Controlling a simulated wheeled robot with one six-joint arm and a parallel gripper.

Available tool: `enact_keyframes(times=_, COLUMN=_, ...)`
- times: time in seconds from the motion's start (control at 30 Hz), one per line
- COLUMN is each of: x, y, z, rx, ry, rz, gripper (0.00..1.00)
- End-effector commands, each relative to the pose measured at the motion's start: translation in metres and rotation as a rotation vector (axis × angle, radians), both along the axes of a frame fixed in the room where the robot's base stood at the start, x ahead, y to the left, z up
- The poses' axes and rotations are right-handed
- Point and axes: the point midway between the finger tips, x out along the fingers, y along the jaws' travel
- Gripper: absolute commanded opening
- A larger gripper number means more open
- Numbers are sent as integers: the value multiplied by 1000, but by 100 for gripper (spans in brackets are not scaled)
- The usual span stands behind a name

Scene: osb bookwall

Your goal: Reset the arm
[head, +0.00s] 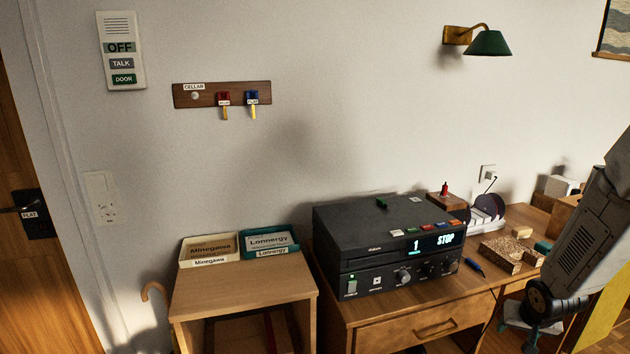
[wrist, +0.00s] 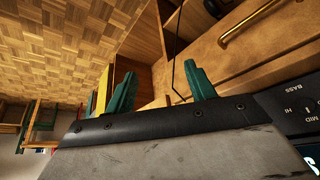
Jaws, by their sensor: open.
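My arm comes in at the right edge of the head view and hangs down in front of the desk. My gripper (head: 535,322) is at its lower end, low and to the right of the desk drawer. In the wrist view my gripper (wrist: 161,90) shows two teal fingers spread apart with nothing between them. The wrist view is turned, with the wood floor at upper left and the drawer front with its brass handle (wrist: 262,22) at upper right.
A black player (head: 385,245) showing "1 STOP" stands on the desk (head: 365,318). A cork block (head: 510,254) and a blue pen (head: 474,267) lie right of it. Two labelled trays (head: 208,251) sit on a low cabinet (head: 240,285). A key rack (head: 222,94) hangs on the wall.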

Motion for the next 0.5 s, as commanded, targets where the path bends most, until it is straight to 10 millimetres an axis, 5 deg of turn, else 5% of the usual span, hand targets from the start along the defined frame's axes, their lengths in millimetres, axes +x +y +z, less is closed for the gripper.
enact_keyframes(times=0.1, x=-37, y=22, z=46, rx=-44, ry=170, rz=16, gripper=55)
enact_keyframes(times=0.5, x=-172, y=139, z=179, rx=42, ry=521, rz=159, gripper=55)
